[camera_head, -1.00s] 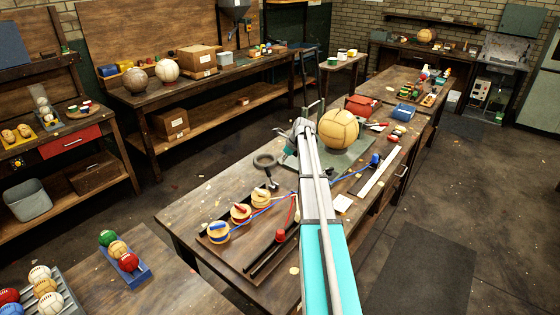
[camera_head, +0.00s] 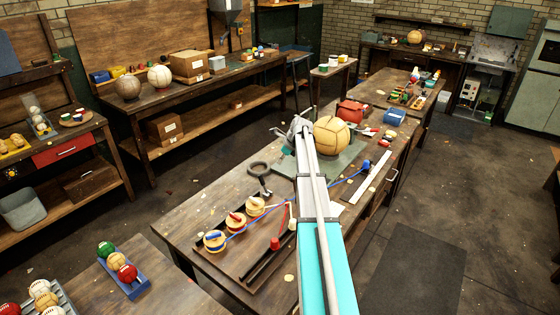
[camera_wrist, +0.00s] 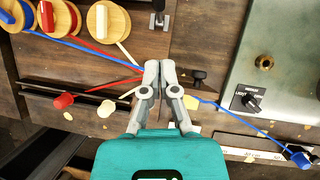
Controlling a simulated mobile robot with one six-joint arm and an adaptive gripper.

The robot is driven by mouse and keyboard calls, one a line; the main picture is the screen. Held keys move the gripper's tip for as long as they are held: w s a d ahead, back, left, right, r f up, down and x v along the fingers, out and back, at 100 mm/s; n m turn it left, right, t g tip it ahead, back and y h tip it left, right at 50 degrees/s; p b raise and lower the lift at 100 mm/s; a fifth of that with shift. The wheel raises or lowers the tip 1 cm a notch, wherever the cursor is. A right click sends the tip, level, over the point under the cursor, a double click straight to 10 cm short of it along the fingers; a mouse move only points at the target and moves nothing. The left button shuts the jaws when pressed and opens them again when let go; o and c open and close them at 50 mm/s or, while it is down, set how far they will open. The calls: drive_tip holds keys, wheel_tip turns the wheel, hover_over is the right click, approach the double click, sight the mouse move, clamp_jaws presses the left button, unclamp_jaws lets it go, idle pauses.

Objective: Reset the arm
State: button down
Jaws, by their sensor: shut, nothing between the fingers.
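My arm reaches out over the long workbench (camera_head: 205,215) in the head view, with a teal section near and pale grey tubes beyond. My gripper (camera_wrist: 160,64) shows in the wrist view with its two grey fingertips together and nothing between them. It hangs above the bench, between the thread spools (camera_wrist: 60,18) on the left and a grey-green plate with a black knob (camera_wrist: 252,100) on the right. In the head view the gripper is mostly hidden by the arm, beside the large tan leather ball (camera_head: 331,137).
The dark floor (camera_head: 480,190) at right is clear.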

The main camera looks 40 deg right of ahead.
idle(0.4)
drive_tip(key=s+a+f+n+g+b, duration=0.1)
drive_tip(key=s+a+n, duration=0.3)
drive_tip(key=a, duration=0.5)
drive_tip(key=s+a+f+n+g+h+b, duration=0.1)
drive_tip(key=s+a+f+n, duration=0.15)
drive_tip(key=a+n, duration=0.45)
drive_tip(key=s+a+n+g, duration=0.1)
drive_tip(key=s+a+n, duration=0.25)
drive_tip(key=a, duration=0.65)
drive_tip(key=s+a+f+n+g+h+b, duration=0.1)
drive_tip(key=s+a+f+n+h+b, duration=0.1)
drive_tip(key=s+a+n, duration=1.4)
drive_tip(key=shift+s+a+f+b, duration=0.35)
drive_tip(key=shift+s+a+f, duration=0.1)
drive_tip(key=shift+s+f, duration=0.15)
